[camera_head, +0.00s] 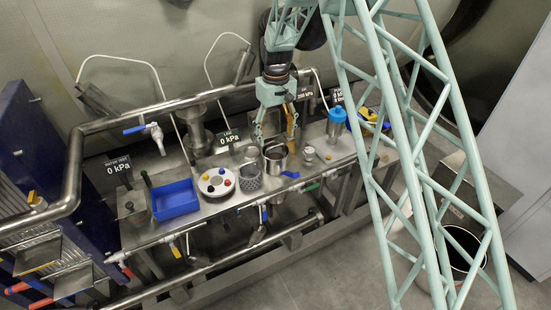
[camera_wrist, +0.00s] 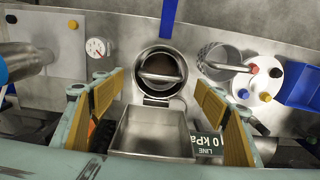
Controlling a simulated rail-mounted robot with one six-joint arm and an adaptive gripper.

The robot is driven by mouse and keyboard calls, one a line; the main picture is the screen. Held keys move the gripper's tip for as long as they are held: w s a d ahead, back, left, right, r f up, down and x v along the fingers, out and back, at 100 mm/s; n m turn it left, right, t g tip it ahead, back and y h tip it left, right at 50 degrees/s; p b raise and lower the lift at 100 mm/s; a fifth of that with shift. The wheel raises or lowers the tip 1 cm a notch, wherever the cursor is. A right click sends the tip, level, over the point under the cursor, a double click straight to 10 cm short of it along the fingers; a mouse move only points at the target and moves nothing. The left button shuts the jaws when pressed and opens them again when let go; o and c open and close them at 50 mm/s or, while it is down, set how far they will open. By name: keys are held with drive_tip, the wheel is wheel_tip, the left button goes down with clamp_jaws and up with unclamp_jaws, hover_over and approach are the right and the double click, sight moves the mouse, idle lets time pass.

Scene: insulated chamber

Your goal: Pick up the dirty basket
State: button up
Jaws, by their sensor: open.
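A grey perforated basket (camera_head: 248,177) stands on the steel bench, left of a round steel vessel (camera_head: 275,160). In the wrist view, the basket (camera_wrist: 222,60) has a bar handle. The vessel (camera_wrist: 160,75) also has a bar across its mouth and looks dark reddish-brown inside; whether a second, dirty basket sits in it I cannot tell. My gripper (camera_head: 277,131) is above the vessel, fingers pointing down. In the wrist view, my gripper (camera_wrist: 160,92) has its yellow-padded fingers wide apart, with nothing held between them.
A white disc with coloured knobs (camera_head: 216,182) and a blue tray (camera_head: 175,200) lie left of the basket. A square metal box (camera_wrist: 150,130) and gauge (camera_wrist: 97,47) are near the vessel. A pipe rail (camera_head: 170,106) runs behind.

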drive_tip(key=shift+f, duration=2.6)
drive_tip(key=shift+c, duration=0.2)
drive_tip(key=shift+a, duration=0.1)
drive_tip(key=c, duration=1.3)
drive_tip(key=shift+o, duration=0.2)
drive_tip(key=shift+r, duration=0.15)
wheel_tip(320, 180, up, 18)
drive_tip(key=shift+p, duration=0.35)
